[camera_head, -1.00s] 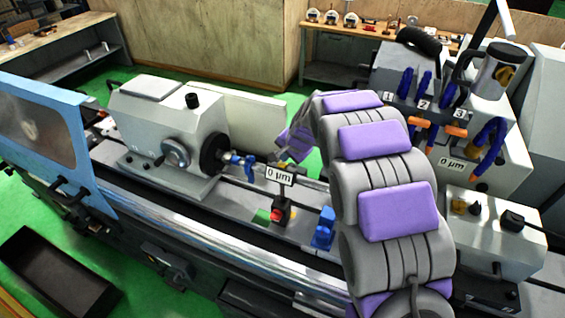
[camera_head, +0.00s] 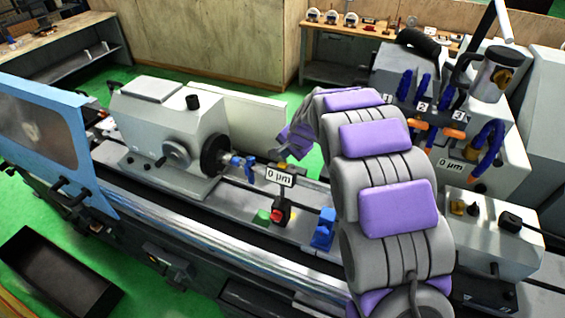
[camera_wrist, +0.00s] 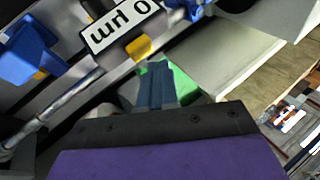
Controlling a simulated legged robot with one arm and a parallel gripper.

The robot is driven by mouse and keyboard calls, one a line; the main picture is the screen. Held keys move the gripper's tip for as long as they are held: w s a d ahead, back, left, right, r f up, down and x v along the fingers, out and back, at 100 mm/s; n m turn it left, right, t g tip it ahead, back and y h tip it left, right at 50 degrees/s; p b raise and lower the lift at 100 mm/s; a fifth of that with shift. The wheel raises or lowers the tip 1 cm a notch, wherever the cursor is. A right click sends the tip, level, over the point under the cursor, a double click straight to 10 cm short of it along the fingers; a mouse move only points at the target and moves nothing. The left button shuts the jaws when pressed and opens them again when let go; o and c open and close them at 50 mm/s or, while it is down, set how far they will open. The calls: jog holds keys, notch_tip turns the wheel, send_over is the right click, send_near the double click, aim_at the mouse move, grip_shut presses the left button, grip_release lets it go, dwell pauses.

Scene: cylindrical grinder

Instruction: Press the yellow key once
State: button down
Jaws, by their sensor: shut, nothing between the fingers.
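A small yellow block, which looks like the yellow key, shows in the wrist view (camera_wrist: 139,48) beside the white "0 µm" display (camera_wrist: 122,22). In the head view the display (camera_head: 280,178) stands on the machine bed, and only a little yellow shows behind its upper edge. My gripper (camera_wrist: 158,84) is shut and empty, with its fingertips near the yellow block in the picture. I cannot tell whether they touch it. In the head view the gripper (camera_head: 284,153) is just above and behind the display, partly hidden.
A red button (camera_head: 277,215) and a green block (camera_head: 262,216) sit below the display. A blue fixture (camera_head: 324,230) stands to their right. The grey workhead (camera_head: 165,135) with its dark chuck is at the left. Numbered blue hoses hang at the right.

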jog(key=r+p, duration=0.1)
jog(key=w+r+p, duration=0.1)
jog(key=r, duration=0.1)
jog(key=r+p, duration=0.1)
jog(key=shift+w+d+r, duration=0.35)
jog(key=shift+d, duration=0.05)
dwell(0.8)
jog(key=s+d+f+n+g+h+b, duration=0.1)
jog(key=s+d+f+b, duration=0.3)
jog(key=s, duration=1.3)
jog(key=s+d+f+n+g+h+b, duration=0.1)
jog(key=s+d+f+n+g+b, duration=0.2)
jog(key=s+f+b, duration=0.4)
jog(key=s+d+f+n+g+h+b, duration=0.1)
jog(key=s+d+f+b, duration=0.4)
jog(key=s+b, duration=0.7)
jog(key=s+d+n+g, duration=0.1)
jog(key=s+n, duration=0.1)
jog(key=s, duration=1.3)
jog(key=shift+s+f+g, duration=0.25)
jog(key=shift+f+g, duration=0.05)
jog(key=shift+g, duration=0.1)
jog(key=shift+w, duration=0.1)
